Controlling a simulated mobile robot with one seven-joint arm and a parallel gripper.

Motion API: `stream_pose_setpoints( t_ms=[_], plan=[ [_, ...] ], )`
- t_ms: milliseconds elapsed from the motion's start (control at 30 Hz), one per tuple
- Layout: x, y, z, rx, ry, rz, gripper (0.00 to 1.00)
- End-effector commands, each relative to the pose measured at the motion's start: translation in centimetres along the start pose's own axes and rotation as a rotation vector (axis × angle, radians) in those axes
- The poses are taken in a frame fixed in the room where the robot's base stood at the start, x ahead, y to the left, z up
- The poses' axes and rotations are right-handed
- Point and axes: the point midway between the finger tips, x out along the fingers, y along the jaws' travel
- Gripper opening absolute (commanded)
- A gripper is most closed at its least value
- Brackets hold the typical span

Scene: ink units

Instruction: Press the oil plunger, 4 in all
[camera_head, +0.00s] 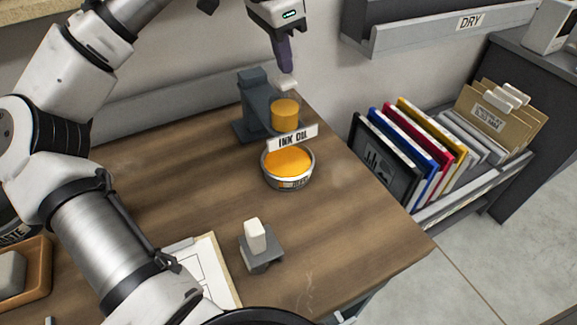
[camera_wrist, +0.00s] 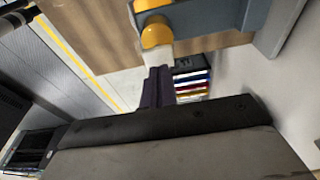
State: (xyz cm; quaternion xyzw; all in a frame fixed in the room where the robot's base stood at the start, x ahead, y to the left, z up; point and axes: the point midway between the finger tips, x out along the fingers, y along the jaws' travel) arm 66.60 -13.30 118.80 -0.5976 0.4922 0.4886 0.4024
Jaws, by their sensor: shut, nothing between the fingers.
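The oil dispenser has a dark grey stand (camera_head: 256,105), a clear cup of orange oil (camera_head: 285,112) and a white plunger (camera_head: 288,83) on top. An INK OIL label (camera_head: 291,138) is on its front. A round tin (camera_head: 289,181) with orange oil in it stands below the label. My gripper (camera_head: 286,70) points down with its dark purple fingers shut and empty, right over the plunger. I cannot tell whether the tips touch it. In the wrist view, the finger tips (camera_wrist: 157,70) are close to a white part, with the orange oil (camera_wrist: 157,34) and grey stand (camera_wrist: 205,17) beyond.
A small grey block with a white top (camera_head: 256,236) stands nearer on the wooden table (camera_head: 350,220). A clipboard (camera_head: 222,265) and a wooden tray (camera_head: 40,262) lie at left. A rack of coloured folders (camera_head: 410,145) is beyond the right edge, under a DRY shelf (camera_head: 440,32).

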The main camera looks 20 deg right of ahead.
Motion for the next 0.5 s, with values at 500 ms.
stream_pose_setpoints(
  t_ms=[500],
  plan=[
    [0.31, 0.0, 0.06, 0.0, 0.0, 0.0, 0.0]
  ],
)
